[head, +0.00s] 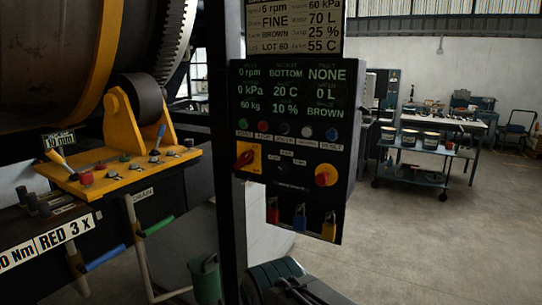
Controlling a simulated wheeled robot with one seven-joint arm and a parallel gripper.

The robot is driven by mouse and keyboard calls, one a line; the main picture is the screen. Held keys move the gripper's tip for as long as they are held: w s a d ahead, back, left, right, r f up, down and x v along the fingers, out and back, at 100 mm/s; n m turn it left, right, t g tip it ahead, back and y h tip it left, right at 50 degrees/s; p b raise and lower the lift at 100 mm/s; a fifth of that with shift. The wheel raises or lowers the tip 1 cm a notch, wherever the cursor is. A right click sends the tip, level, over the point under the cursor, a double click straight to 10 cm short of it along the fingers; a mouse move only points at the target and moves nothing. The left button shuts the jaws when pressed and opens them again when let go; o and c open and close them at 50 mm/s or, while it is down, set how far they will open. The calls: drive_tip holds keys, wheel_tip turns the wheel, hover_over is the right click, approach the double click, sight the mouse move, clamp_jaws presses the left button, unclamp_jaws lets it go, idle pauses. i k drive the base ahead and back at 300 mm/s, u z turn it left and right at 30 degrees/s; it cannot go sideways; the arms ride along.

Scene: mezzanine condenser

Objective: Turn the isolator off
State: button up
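A dark control panel (343,148) stands at the picture's centre on a dark post. At its left is a yellow plate with a red rotary handle (244,159), which looks like the isolator. The handle appears slanted; its position marking is too small to read. At the panel's right is a round red knob (326,176) on yellow, probably a stop button. A small dark knob (284,170) sits between them. My gripper is not recognisable in this view, and nothing is seen touching the panel.
Red, blue and yellow padlock-like items (300,216) hang below the panel. A yellow lever bench (118,172) and a large drum (50,60) stand at left. A blue cart (415,170) is behind at right. The floor (440,250) at right is clear.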

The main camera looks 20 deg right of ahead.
sight(247, 158)
drive_tip(key=z, duration=0.1)
drive_tip(key=i, duration=1.25)
drive_tip(key=u, duration=0.55)
